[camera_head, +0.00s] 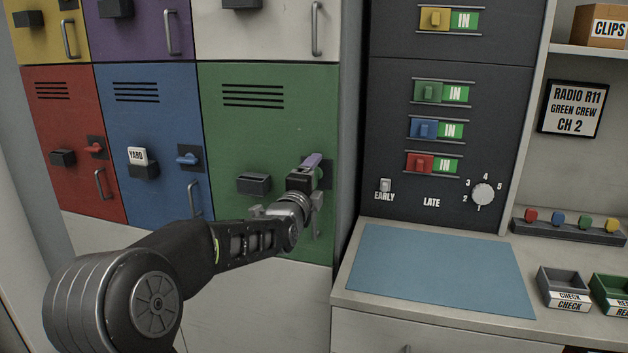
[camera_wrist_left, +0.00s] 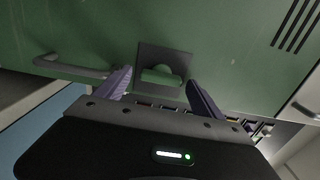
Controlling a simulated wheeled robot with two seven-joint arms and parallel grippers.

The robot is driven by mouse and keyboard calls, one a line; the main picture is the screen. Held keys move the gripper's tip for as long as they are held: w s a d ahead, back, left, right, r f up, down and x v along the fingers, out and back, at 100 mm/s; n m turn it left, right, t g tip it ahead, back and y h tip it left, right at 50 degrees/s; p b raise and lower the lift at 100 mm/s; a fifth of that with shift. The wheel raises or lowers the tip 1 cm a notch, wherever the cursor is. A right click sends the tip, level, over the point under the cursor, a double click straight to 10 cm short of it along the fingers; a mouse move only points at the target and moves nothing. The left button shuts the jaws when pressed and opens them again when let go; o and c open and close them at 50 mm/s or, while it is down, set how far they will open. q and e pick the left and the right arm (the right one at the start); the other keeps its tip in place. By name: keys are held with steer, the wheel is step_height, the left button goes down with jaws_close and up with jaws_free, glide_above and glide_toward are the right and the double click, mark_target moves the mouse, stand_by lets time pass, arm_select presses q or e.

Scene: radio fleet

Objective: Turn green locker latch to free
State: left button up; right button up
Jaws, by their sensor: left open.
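The green locker (camera_head: 265,130) is closed, in the bottom row at the right end of the lockers in the head view. My left gripper (camera_head: 312,163) is in front of its right side, with the fingers toward the door. In the head view the gripper hides the latch, and only part of its dark plate (camera_head: 327,175) shows. In the left wrist view the green latch (camera_wrist_left: 162,76) sits on its square plate, between the spread fingers of the open left gripper (camera_wrist_left: 158,88). I cannot tell whether a finger touches the latch. My right gripper is not in view.
A handle on the green door shows in the wrist view (camera_wrist_left: 72,67). A dark card holder (camera_head: 253,184) is left of the gripper. The blue locker (camera_head: 150,120) and red locker (camera_head: 60,120) are further left. A counter with a blue mat (camera_head: 435,270) is at the right.

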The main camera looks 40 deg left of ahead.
arm_select(q)
steer(key=shift+s, duration=0.15)
steer(key=v, duration=0.7)
steer(key=shift+s+d+b, duration=0.15)
steer(key=shift+s+b, duration=0.1)
steer(key=shift+b, duration=0.2)
